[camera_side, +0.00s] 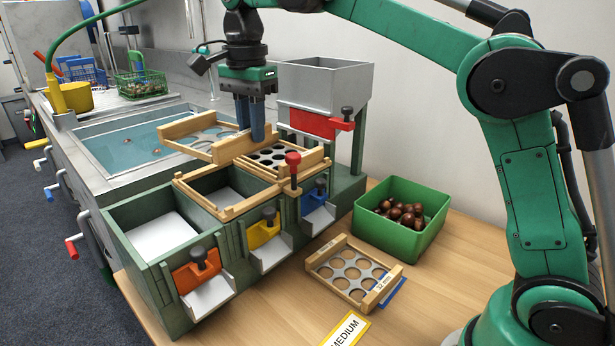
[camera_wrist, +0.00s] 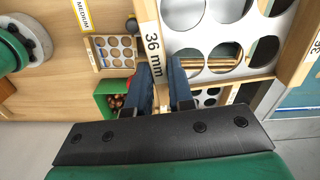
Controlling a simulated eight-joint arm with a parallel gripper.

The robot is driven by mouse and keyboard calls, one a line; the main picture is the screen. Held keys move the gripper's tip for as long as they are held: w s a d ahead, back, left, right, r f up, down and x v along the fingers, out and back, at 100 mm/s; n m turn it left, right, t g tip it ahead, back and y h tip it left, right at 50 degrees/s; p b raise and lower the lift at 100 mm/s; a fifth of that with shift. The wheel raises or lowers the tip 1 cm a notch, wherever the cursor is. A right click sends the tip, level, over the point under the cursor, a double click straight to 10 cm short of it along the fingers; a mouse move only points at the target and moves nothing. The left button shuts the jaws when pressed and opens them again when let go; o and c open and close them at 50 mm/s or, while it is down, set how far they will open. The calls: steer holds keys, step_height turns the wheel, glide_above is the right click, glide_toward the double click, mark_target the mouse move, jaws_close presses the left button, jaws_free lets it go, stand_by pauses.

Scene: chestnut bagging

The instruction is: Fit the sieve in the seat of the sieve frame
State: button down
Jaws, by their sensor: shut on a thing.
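My gripper (camera_side: 257,135) is shut on the end bar of a wooden-framed sieve with large round holes (camera_side: 180,127). In the wrist view the sieve's bar (camera_wrist: 149,30) reads "36 mm", with my fingers (camera_wrist: 165,105) at it. The sieve hangs out to the left of my fingers, above the bins. The wooden sieve frame (camera_side: 193,197) lies on the green bin unit, its near part open over the middle bin. Another sieve with dark holes (camera_side: 275,155) sits at its far part. A red knob (camera_side: 293,160) stands at its right side.
A grey hopper (camera_side: 325,85) with a red gate stands close behind my gripper. A second sieve (camera_side: 355,270), marked 32 mm, lies on the table near a green box of chestnuts (camera_side: 371,225). A water basin (camera_side: 110,150) is at left. A MEDIUM label (camera_side: 346,330) lies in front.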

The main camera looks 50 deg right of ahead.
steer(key=shift+w+d+m, duration=0.15)
steer(key=shift+d+m, duration=0.05)
steer(key=shift+m, duration=0.6)
steer(key=shift+f, duration=3.15)
steer(key=shift+f, duration=0.6)
steer(key=shift+c, duration=2.3)
jaws_free()
steer(key=shift+r, duration=3.05)
